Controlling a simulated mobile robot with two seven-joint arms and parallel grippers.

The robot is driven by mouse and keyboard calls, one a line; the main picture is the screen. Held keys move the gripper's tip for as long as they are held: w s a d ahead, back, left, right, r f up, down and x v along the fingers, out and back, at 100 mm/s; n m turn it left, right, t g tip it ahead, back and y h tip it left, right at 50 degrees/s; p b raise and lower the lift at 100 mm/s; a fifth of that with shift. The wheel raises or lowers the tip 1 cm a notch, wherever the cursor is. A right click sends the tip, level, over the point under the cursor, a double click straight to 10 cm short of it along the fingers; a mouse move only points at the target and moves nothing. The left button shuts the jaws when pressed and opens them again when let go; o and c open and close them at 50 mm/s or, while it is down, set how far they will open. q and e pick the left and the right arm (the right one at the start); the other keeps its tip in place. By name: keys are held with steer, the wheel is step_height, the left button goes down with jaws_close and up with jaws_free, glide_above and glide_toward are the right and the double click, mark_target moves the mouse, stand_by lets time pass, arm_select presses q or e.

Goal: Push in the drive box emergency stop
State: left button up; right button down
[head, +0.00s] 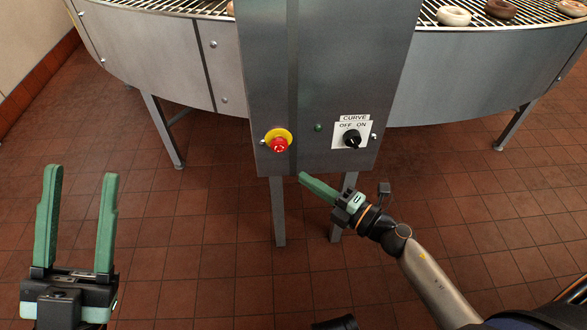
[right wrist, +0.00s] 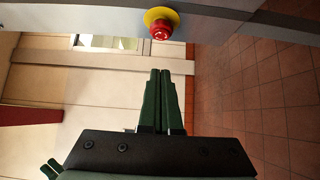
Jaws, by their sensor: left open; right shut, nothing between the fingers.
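The emergency stop is a red mushroom button (head: 279,144) on a yellow round base, on the lower left of the grey drive box (head: 330,70). It also shows at the top of the right wrist view (right wrist: 160,28). My right gripper (head: 303,177) is shut and empty. In the head view its fingertips are just below and right of the button; in the right wrist view (right wrist: 160,72) they are apart from it. Whether the button is pushed in I cannot tell. My left gripper (head: 83,172) is open and empty, far left of the box.
A black rotary switch (head: 352,139) on a white "CURVE OFF ON" plate sits right of the button, with a small green lamp (head: 318,127) between them. The curved conveyor (head: 160,60) extends on both sides, carrying several donuts (head: 454,15). The tiled floor below is open around the legs.

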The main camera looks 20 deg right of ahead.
arm_select(q)
steer(key=shift+w+f+n+y, duration=0.3)
steer(key=shift+w+f+n, duration=0.1)
steer(key=shift+f, duration=0.05)
arm_select(e)
steer(key=shift+v, duration=1.9)
arm_select(q)
steer(key=shift+s+r, duration=0.15)
steer(key=shift+r, duration=0.05)
